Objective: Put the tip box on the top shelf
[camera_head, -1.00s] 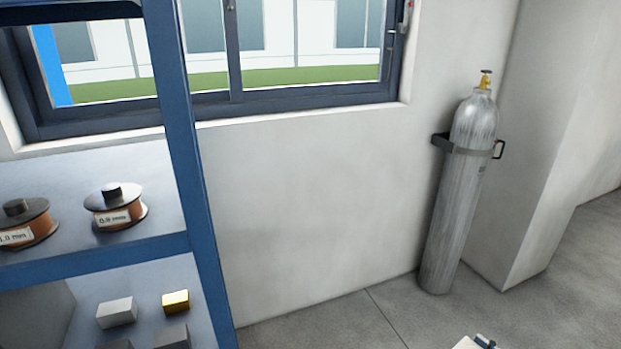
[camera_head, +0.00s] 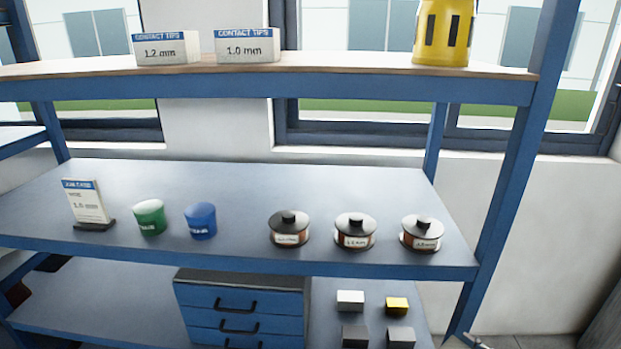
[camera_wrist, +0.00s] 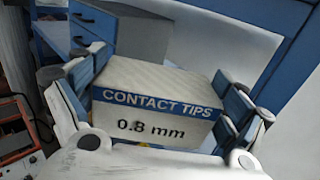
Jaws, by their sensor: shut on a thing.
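The tip box (camera_wrist: 155,103), white with a blue "CONTACT TIPS" band and "0.8 mm" on it, is between the fingers of my gripper (camera_wrist: 150,108) in the wrist view. The fingers press on its left and right sides, label towards the camera. The top shelf (camera_head: 340,62) runs across the upper part of the head view. It bears two similar boxes, "1.2 mm" (camera_head: 165,49) and "1.0 mm" (camera_head: 247,46), side by side. The held box cannot be made out in the head view.
A yellow container (camera_head: 443,35) stands at the top shelf's right end. Bare shelf lies between it and the "1.0 mm" box. The middle shelf holds a card (camera_head: 86,202), green (camera_head: 149,217) and blue (camera_head: 200,221) tubs and three spools (camera_head: 355,232). Below is a drawer unit (camera_head: 240,308).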

